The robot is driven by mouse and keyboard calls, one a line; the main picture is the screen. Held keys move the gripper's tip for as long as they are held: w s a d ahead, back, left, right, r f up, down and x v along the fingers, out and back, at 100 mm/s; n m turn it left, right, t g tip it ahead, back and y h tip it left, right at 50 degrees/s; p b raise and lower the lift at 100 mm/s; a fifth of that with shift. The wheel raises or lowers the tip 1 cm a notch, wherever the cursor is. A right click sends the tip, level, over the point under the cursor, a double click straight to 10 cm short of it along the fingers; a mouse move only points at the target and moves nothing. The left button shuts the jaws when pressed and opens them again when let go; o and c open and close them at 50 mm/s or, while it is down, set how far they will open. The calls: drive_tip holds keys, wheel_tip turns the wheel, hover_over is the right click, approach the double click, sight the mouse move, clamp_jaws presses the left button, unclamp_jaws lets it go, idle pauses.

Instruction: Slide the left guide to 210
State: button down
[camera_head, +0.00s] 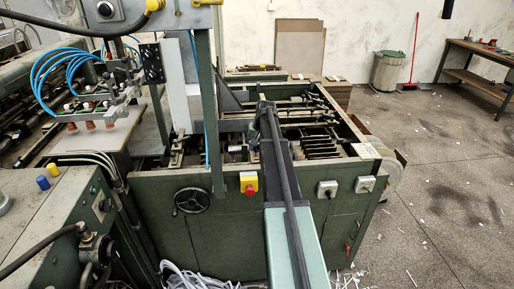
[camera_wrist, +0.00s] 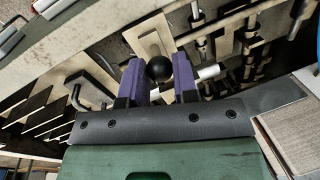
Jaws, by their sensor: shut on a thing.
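In the wrist view my gripper (camera_wrist: 158,66) has its two purple fingers on either side of a round black knob (camera_wrist: 159,69), shut on it. A pale flat plate (camera_wrist: 148,38) lies just behind the knob, with a light metal cylinder (camera_wrist: 208,72) to the right. I cannot tell for sure which part is the left guide, and no scale or number 210 can be read. In the head view my arm reaches over the green feeder machine (camera_head: 250,225), and it hides the gripped knob.
The feeder's open top holds bars, rods and dark slats (camera_head: 320,145). A red stop button on a yellow box (camera_head: 249,183) and a handwheel (camera_head: 191,200) are on its front. A green post (camera_head: 212,110) stands left of my arm. Open floor (camera_head: 440,200) lies to the right.

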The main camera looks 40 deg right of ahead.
drive_tip(key=s+a, duration=0.3)
drive_tip(key=s, duration=0.2)
drive_tip(key=shift+s+a, duration=0.2)
drive_tip(key=shift+a, duration=0.05)
drive_tip(key=c, duration=0.9)
unclamp_jaws()
drive_tip(key=shift+s, duration=0.1)
drive_tip(key=r+p, duration=0.3)
drive_tip(key=s+d+r+p, duration=0.1)
drive_tip(key=r+p, duration=0.6)
drive_tip(key=shift+s+d+r+p, duration=0.15)
drive_tip(key=shift+d+r+p, duration=0.1)
drive_tip(key=shift+r+p, duration=0.1)
